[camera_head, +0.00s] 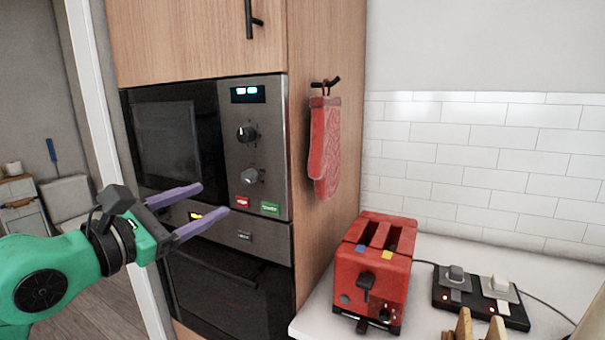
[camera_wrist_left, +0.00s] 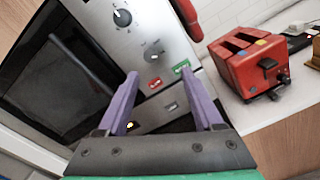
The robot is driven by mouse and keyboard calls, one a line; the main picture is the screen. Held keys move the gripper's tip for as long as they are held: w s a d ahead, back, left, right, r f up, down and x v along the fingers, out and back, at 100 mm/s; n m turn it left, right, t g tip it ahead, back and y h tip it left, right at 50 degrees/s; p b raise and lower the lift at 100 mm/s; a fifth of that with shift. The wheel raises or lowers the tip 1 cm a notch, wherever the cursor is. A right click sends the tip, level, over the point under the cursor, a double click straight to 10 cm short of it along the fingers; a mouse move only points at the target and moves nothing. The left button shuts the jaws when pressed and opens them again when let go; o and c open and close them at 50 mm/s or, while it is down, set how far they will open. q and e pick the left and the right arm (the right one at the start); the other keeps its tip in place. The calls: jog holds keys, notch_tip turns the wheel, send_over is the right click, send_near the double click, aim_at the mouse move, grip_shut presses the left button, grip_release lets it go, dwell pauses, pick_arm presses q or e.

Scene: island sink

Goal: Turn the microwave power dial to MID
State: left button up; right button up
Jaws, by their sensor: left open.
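The microwave (camera_head: 168,140) is built into a wooden cabinet, with a steel control panel on its right side. The panel has a lit display, an upper dark dial (camera_head: 246,134) and a lower grey dial (camera_head: 250,176). Below them are a red button (camera_head: 242,202) and a green button (camera_head: 270,208). My left gripper (camera_head: 216,199) is open and empty, in front of the lower part of the microwave, left of the buttons. In the left wrist view the upper dial (camera_wrist_left: 122,17) and the lower dial (camera_wrist_left: 153,57) lie beyond the purple fingers, touching neither. The dial markings are too small to read. My right gripper is out of view.
An oven (camera_head: 225,285) sits below the microwave. A red mitt (camera_head: 325,148) hangs on the cabinet side. A red toaster (camera_head: 372,275) and a black tray with switches (camera_head: 505,308) stand on the white counter at right. Open floor lies at the far left.

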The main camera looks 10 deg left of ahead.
pick_arm(q)
jog(key=p, duration=0.6)
send_near(246, 178)
jog(key=x, duration=0.4)
jog(key=shift+w+r, duration=0.3)
jog(key=shift+r, duration=0.05)
jog(key=w+d, duration=0.2)
jog(key=w, duration=0.1)
jog(key=shift+d+f+p, duration=0.15)
jog(key=shift+p, duration=0.25)
jog(key=shift+w, duration=0.25)
jog(key=shift+a+f, duration=0.2)
jog(key=shift+a, duration=0.15)
jog(key=shift+d, duration=0.1)
jog(key=c, duration=0.4)
grip_shut()
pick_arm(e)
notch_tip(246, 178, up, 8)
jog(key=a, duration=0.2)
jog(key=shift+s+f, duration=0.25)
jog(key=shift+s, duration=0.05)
